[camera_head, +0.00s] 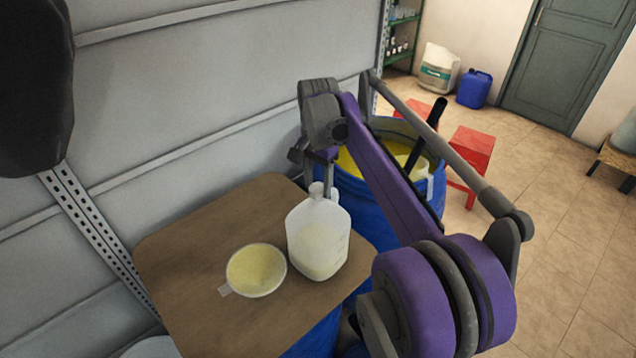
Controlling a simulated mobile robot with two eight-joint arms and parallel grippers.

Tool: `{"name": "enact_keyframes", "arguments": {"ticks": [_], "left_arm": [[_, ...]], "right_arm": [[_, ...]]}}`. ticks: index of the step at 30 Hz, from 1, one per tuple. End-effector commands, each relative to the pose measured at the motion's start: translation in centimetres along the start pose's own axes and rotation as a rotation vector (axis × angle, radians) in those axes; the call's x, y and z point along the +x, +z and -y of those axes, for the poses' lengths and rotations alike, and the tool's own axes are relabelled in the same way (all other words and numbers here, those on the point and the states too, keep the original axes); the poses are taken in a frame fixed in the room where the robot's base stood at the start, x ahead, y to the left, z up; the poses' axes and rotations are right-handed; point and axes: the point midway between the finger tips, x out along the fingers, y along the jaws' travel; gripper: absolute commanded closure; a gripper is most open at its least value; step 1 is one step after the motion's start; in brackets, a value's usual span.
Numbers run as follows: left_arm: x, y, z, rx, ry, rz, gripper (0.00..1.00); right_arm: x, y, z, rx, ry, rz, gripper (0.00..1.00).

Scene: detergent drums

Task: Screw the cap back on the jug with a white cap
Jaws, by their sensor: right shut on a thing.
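A translucent white jug (318,252) with pale yellow liquid in its lower part stands upright on the brown wooden board. Its white cap (316,189) shows at the top of the neck, beside the handle. My right gripper (318,172) is at the top of the jug, with its fingers close to the cap, and is shut on what looks like the cap. The fingertips are small and partly hidden, so I cannot tell how the cap sits on the neck. My left gripper is not in view.
A bowl (257,270) of yellow contents with a short handle is left of the jug on the board (200,240). A blue drum (374,205) of yellow liquid stands behind my right arm. Red stools (472,150) and a blue canister (474,89) are farther back.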

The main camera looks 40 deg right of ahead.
Motion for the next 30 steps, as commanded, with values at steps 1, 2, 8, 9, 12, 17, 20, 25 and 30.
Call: {"name": "enact_keyframes", "arguments": {"ticks": [1,2,8,9,12,17,20,25,30], "left_arm": [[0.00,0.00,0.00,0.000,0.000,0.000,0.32],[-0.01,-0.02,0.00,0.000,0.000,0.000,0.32],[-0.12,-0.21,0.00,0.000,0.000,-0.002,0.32],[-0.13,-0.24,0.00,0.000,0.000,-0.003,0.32],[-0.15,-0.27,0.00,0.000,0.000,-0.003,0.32],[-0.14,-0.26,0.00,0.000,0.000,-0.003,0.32],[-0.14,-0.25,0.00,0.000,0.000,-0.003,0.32],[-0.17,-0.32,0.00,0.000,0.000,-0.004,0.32],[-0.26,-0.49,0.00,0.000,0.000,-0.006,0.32]], "right_arm": [[0.09,0.04,-0.01,0.025,0.001,0.001,1.00],[0.09,0.04,0.00,0.052,0.001,0.001,1.00],[0.08,0.03,0.00,0.339,0.001,0.000,1.00],[0.08,0.03,0.00,0.388,0.001,0.000,1.00],[0.10,0.03,0.00,0.468,0.001,0.000,1.00],[0.12,0.03,0.00,0.493,0.001,0.000,1.00],[0.13,0.03,0.00,0.491,0.001,0.000,1.00],[0.11,0.03,0.01,0.564,0.001,0.000,1.00],[0.12,0.01,0.01,0.813,0.001,-0.001,1.00]]}}
